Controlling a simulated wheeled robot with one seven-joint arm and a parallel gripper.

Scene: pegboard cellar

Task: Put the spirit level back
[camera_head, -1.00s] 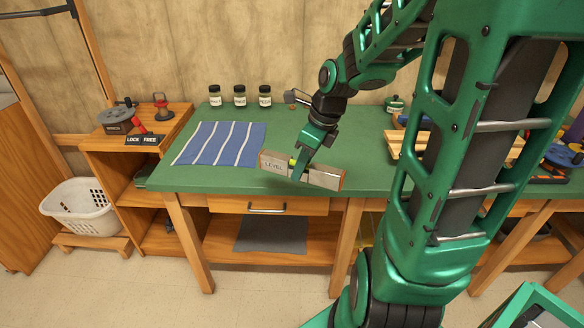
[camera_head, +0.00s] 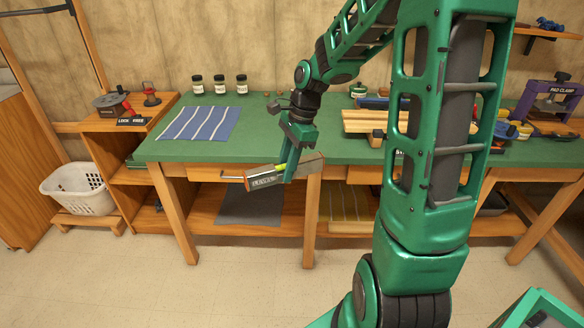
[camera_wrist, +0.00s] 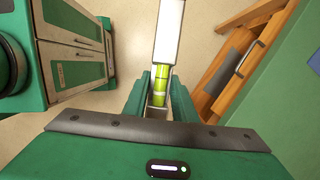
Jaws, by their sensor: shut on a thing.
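The spirit level (camera_head: 264,181) is a short grey bar with a yellow-green vial and a "LEVEL" label. My gripper (camera_head: 290,169) is shut on it near its middle and holds it in the air, in front of the green bench's front edge, tilted in the head view. In the wrist view the level (camera_wrist: 168,35) points away between my gripper's fingers (camera_wrist: 159,95), with the vial showing at the grip. The floor lies below it there.
The green bench (camera_head: 260,140) carries a striped blue cloth (camera_head: 200,123), several jars (camera_head: 219,85), a wooden block (camera_head: 368,122) and a purple pad clamp (camera_head: 550,105). A white basket (camera_head: 78,190) stands at left. A drawer and lower shelf (camera_head: 300,207) are under the bench.

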